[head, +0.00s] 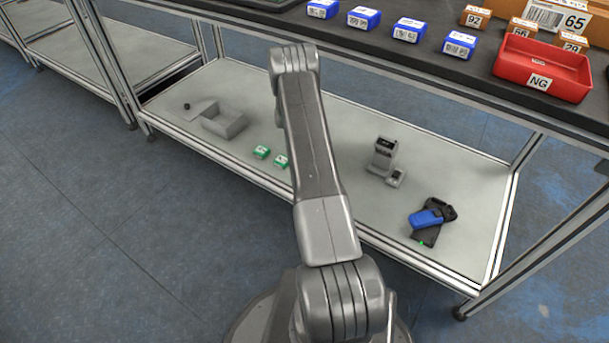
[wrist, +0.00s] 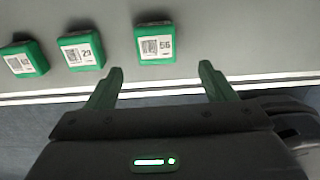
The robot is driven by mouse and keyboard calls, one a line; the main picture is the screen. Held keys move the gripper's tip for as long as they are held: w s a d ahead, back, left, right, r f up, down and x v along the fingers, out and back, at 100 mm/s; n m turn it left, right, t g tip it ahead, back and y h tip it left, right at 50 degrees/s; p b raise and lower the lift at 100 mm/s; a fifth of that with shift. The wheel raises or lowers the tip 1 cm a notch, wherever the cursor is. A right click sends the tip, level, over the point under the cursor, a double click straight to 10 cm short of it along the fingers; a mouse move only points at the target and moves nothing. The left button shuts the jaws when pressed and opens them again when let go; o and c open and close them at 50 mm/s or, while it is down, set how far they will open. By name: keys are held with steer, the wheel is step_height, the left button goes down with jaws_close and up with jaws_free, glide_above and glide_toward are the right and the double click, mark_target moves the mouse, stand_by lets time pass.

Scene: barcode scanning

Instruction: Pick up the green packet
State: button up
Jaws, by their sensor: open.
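In the wrist view, three green packets with white barcode labels lie in a row on the pale lower shelf. The one marked 56 (wrist: 155,44) lies ahead of my gripper (wrist: 161,69), between the lines of its two green fingers. The one marked 29 (wrist: 82,51) lies to the left, and a third packet (wrist: 25,59), its number hard to read, lies farther left. My gripper is open and empty, with the fingertips just short of the 56 packet. In the head view, two green packets (head: 262,152) (head: 281,161) show left of my arm; my gripper is hidden there.
The pale lower shelf (head: 330,130) has a metal front rail. It also holds a grey open box (head: 224,121), a grey device (head: 382,155) and a blue-and-black handheld item (head: 428,218). Above, the dark tabletop carries blue boxes (head: 358,18) and a red NG tray (head: 541,68).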

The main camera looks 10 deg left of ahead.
steer(key=f, duration=0.2)
steer(key=f+b, duration=0.1)
steer(key=f, duration=0.1)
steer(key=w+f+b, duration=0.1)
steer(key=f, duration=0.2)
steer(key=shift+a, duration=0.1)
steer(key=shift+r, duration=0.15)
steer(key=c, duration=1.2)
steer(key=shift+o, duration=0.2)
step_height(320, 180, up, 10)
steer(key=p, duration=0.2)
steer(key=shift+p, duration=0.35)
